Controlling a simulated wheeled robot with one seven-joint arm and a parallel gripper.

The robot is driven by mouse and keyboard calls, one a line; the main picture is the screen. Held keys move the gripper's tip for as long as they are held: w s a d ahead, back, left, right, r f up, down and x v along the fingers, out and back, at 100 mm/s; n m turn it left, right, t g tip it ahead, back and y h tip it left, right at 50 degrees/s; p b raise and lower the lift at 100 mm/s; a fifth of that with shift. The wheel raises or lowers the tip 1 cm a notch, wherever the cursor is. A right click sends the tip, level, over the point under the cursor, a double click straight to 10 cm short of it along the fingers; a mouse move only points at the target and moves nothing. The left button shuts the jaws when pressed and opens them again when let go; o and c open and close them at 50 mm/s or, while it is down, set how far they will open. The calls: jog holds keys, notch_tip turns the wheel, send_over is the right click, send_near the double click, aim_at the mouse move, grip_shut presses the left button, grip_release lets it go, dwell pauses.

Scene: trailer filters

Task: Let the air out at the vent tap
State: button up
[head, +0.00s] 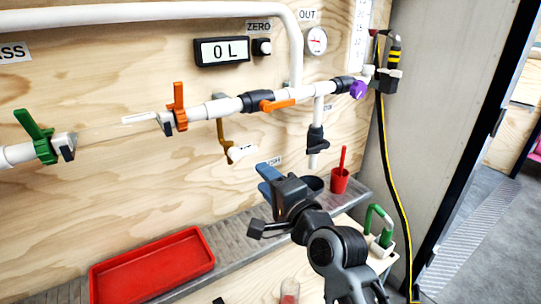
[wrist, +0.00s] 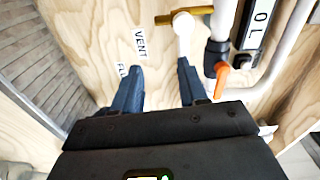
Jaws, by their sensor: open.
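The vent tap (head: 223,135) is a brass branch hanging below the white pipe, left of centre in the head view. In the wrist view its brass body (wrist: 186,17) lies at the top, with a white part (wrist: 183,36) pointing down from it. The VENT label (wrist: 140,43) is beside it on the plywood. My gripper (head: 264,179) is open and empty, to the lower right of the tap in the head view. In the wrist view its blue fingers (wrist: 160,78) are apart, short of the tap, with nothing between them.
An orange lever (head: 280,104) lies along the pipe, near the 0 L display (head: 222,51). Another orange lever (head: 179,95) and a green one (head: 33,125) stand upright-ish at left. A red tray (head: 150,268), a red cup (head: 340,180) and a grey ledge (head: 235,238) are below.

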aim_at(252, 152)
jog(key=shift+y, duration=0.3)
jog(key=w+r, duration=0.2)
jog(key=r, duration=0.1)
jog(key=shift+w+a+r, duration=0.15)
jog(key=shift+a, duration=0.25)
jog(key=shift+x, duration=3.75)
jog(key=shift+c, duration=0.2)
grip_shut()
